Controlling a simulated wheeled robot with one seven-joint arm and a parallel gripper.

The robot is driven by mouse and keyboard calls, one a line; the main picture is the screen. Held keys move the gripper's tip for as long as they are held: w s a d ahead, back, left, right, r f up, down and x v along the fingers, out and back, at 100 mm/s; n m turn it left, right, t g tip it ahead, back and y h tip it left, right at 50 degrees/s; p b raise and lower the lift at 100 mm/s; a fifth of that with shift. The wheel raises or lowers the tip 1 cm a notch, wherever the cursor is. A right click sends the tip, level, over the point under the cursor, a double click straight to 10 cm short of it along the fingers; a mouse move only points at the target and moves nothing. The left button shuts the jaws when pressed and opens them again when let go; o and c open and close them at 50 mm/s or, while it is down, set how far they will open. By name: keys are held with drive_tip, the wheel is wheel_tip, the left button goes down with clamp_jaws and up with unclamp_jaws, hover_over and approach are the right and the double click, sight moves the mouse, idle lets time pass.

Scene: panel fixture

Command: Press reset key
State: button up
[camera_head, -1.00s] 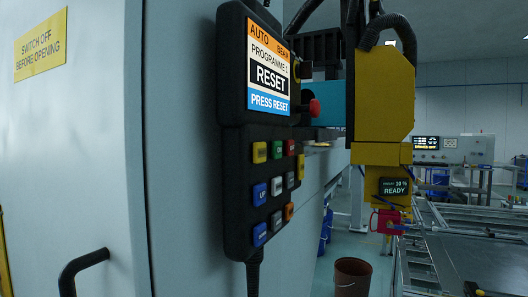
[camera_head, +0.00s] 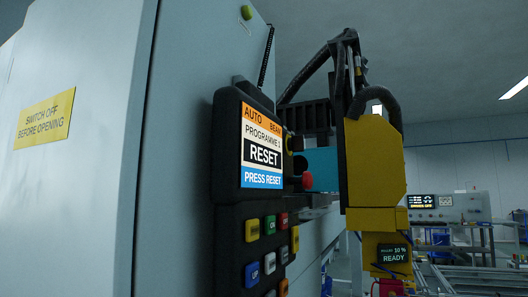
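A black control pendant (camera_head: 226,150) hangs beside the grey cabinet, left of centre. Its screen (camera_head: 263,147) reads AUTO, PROGRAMME, RESET and PRESS RESET. Below it is a keypad with a yellow key (camera_head: 252,230), a green key (camera_head: 269,225), a red key (camera_head: 283,220), a blue key (camera_head: 252,274) and others. I cannot tell which key is the reset key, as the small labels are too small to read. The keypad's lower part is cut off by the picture's bottom edge. A red mushroom button (camera_head: 307,180) sticks out at the pendant's right side. My gripper is not in view.
The grey cabinet (camera_head: 70,200) with a yellow SWITCH OFF BEFORE OPENING sign (camera_head: 45,119) fills the left. A yellow machine head (camera_head: 375,165) with black hoses stands to the right, its small display (camera_head: 393,254) reading READY. Another control panel (camera_head: 440,207) is farther back.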

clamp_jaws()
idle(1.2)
